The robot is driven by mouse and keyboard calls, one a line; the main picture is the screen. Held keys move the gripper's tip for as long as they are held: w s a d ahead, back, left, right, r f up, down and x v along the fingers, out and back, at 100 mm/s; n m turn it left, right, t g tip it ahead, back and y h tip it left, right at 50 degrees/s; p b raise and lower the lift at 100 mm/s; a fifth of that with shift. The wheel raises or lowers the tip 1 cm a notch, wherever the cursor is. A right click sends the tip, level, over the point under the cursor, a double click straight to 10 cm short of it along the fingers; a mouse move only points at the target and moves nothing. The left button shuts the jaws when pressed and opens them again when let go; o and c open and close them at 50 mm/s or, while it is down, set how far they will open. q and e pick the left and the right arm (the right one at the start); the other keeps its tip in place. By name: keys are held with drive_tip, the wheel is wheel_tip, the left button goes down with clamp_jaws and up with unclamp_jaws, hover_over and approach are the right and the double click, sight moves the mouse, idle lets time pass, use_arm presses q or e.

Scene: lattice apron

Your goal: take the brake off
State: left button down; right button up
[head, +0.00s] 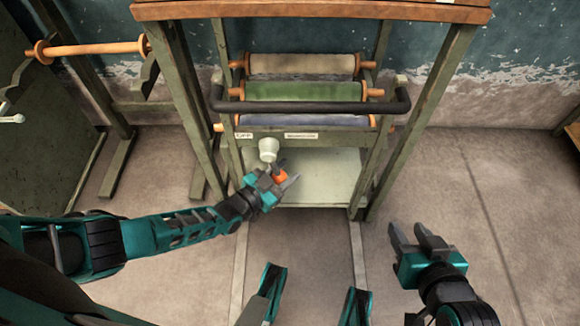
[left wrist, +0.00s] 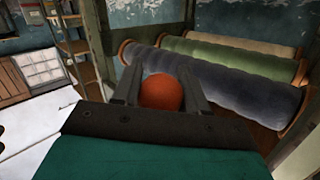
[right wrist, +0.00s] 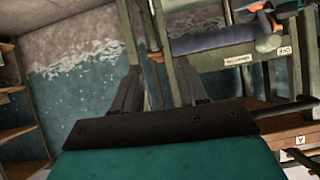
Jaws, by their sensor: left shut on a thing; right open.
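An orange ball-shaped knob (head: 281,177) sits at the front of the wheeled rack, below its left front label. My left gripper (head: 284,178) is shut on it. In the left wrist view the orange knob (left wrist: 162,92) sits between the two fingers. A pale round fitting (head: 268,147) is just above it, under a label reading OFF (head: 244,135). My right gripper (head: 407,230) is open and empty, low at the right, apart from the rack.
The rack holds several fabric rolls, one green (head: 300,91), behind a black push bar (head: 310,107). A wooden-topped frame (head: 310,11) stands over it on green legs. A stand with a wooden roller (head: 92,48) is at the left. The floor at the right (head: 500,190) is clear.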

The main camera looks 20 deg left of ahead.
use_arm(q)
drive_tip(key=a+p, duration=0.1)
drive_tip(key=a+m+g+y+p, duration=0.1)
drive_tip(key=p, duration=0.1)
drive_tip(key=shift+s+a+m+y, duration=0.15)
drive_tip(key=shift+s+m+y, duration=0.15)
drive_tip(key=shift+s, duration=0.05)
drive_tip(key=a+m+g+y+p, duration=0.1)
drive_tip(key=a+p, duration=0.1)
drive_tip(key=s+a+m+g+y+p, duration=0.1)
drive_tip(key=p, duration=0.1)
drive_tip(key=shift+a+p, duration=0.4)
use_arm(e)
drive_tip(key=shift+h, duration=0.3)
drive_tip(key=r, duration=0.1)
drive_tip(key=d+r, duration=0.1)
drive_tip(key=r, duration=0.1)
drive_tip(key=s+r, duration=0.1)
drive_tip(key=r, duration=0.1)
drive_tip(key=shift+s+d+r, duration=0.1)
drive_tip(key=shift+d, duration=0.15)
drive_tip(key=shift+a, duration=0.1)
use_arm(q)
drive_tip(key=c, duration=0.6)
unclamp_jaws()
drive_tip(key=shift+c, duration=0.2)
use_arm(e)
drive_tip(key=shift+r, duration=0.1)
